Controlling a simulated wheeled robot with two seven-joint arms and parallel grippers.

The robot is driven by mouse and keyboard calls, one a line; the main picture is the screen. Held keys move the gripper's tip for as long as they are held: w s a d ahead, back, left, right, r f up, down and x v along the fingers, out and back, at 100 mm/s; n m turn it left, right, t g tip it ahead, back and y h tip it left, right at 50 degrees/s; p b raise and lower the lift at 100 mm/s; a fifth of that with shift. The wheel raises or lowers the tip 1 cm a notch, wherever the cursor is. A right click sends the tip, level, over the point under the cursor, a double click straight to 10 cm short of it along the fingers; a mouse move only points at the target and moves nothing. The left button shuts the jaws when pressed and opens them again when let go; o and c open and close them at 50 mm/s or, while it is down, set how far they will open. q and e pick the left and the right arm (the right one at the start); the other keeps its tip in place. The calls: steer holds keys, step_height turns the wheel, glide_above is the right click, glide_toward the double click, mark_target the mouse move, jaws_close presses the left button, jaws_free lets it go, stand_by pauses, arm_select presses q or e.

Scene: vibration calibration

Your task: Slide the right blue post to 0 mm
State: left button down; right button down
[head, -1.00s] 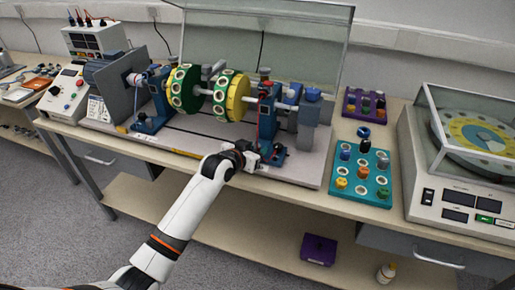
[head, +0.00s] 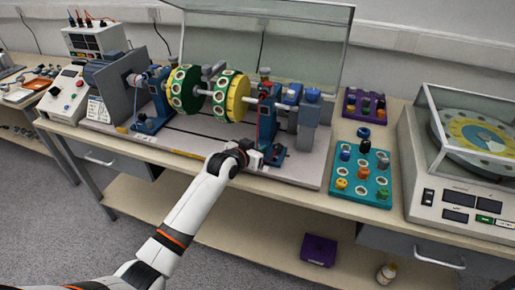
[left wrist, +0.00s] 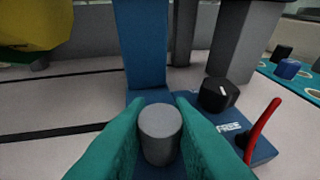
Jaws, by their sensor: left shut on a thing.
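The right blue post (head: 266,118) stands upright on the grey bed of the rotor rig in the head view, at the right end of the shaft. In the left wrist view, the blue post (left wrist: 144,45) rises from a blue base (left wrist: 262,150) with a black knob (left wrist: 219,95), a red lever (left wrist: 263,131) and the word FREE. My left gripper (head: 262,160) is at the front of this base. Its teal fingers (left wrist: 160,140) are shut on a grey cylindrical knob (left wrist: 160,122) in front of the post. The scale reading is not legible. My right gripper is out of view.
Green and yellow discs (head: 231,96) sit on the shaft left of the post. The left blue post (head: 156,98) stands farther left. A teal tray (head: 361,180) of coloured pieces lies right of the rig. A raised clear cover (head: 300,40) stands behind.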

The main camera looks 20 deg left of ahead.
arm_select(q)
steer(key=shift+w+a, duration=0.1)
steer(key=shift+a, duration=1.35)
steer(key=c, duration=1.6)
jaws_free()
steer(key=shift+c, duration=0.2)
steer(key=o, duration=0.4)
steer(key=shift+a, duration=0.2)
steer(key=shift+c, duration=0.2)
steer(key=shift+d, duration=0.1)
steer(key=shift+s+r, duration=0.1)
steer(key=shift+s, duration=0.25)
steer(key=v, duration=1.1)
steer(key=shift+s, duration=0.2)
